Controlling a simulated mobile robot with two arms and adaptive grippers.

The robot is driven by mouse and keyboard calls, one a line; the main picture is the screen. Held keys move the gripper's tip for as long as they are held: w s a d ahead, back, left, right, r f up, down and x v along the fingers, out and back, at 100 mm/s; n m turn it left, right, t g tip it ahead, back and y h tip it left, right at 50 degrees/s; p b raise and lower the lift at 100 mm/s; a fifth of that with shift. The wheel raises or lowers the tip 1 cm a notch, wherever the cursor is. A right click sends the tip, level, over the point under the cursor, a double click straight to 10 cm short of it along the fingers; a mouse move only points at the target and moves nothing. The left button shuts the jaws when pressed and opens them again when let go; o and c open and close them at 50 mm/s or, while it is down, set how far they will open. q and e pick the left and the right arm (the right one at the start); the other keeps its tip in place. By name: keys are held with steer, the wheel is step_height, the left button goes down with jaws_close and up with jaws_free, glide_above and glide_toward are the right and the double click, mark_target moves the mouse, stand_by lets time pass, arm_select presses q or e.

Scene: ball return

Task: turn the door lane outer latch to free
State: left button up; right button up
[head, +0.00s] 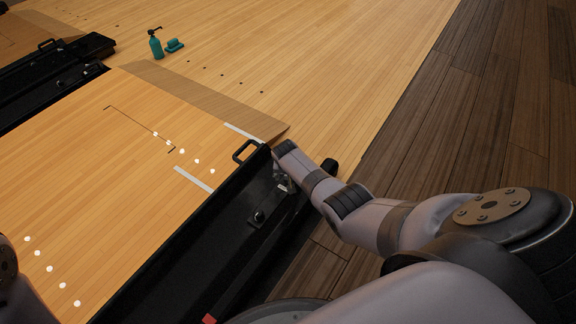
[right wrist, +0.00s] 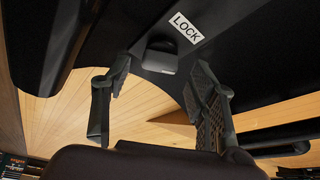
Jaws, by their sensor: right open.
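A dark latch knob (right wrist: 160,58) shows in the right wrist view on a black panel, beside a white label reading LOCK (right wrist: 186,27). My right gripper (right wrist: 158,82) is open, its two fingers spread on either side below the knob, with no clear contact. In the head view, my right gripper (head: 283,181) is at the far end of the black gutter unit (head: 185,265), mostly hidden by my own arm. Another small knob (head: 258,217) sits nearer along that unit. I cannot tell the turn angle of the latch. My left gripper is out of view.
A black handle (head: 246,151) stands at the unit's far end. The wooden lane (head: 120,180) lies to its left, and dark floorboards (head: 490,110) to its right. A teal bottle (head: 155,43) and a teal block (head: 174,45) stand far back. A red piece (head: 209,319) shows at the bottom edge.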

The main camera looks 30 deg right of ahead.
steer(key=v, duration=1)
steer(key=shift+s+r, duration=0.2)
steer(key=shift+w+a, duration=0.1)
